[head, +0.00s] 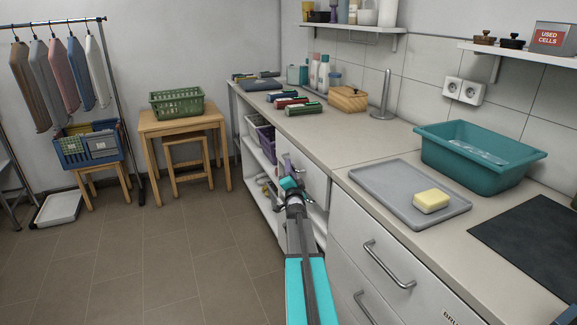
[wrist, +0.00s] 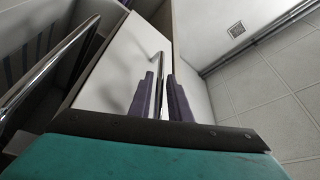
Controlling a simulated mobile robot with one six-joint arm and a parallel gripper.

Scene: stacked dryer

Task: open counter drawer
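The counter (head: 330,137) runs along the right wall, and a white drawer front (head: 316,187) sits under its near-middle part. My gripper (head: 289,172) is in front of this drawer front, with its purple fingers pointing toward it. In the wrist view the white drawer front (wrist: 113,72) carries a thin metal bar handle (wrist: 160,62). My gripper (wrist: 165,84) is at the handle, with its two purple fingers a small gap apart. The handle's upper end shows just beyond the fingertips; its lower part is partly hidden by the left finger. I cannot tell whether the fingers touch it.
Another drawer with a bar handle (head: 388,265) is at right, with a lower handle (head: 363,307) beneath. A large metal bar (wrist: 50,65) passes close at left in the wrist view. The floor (head: 150,250) at left is clear.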

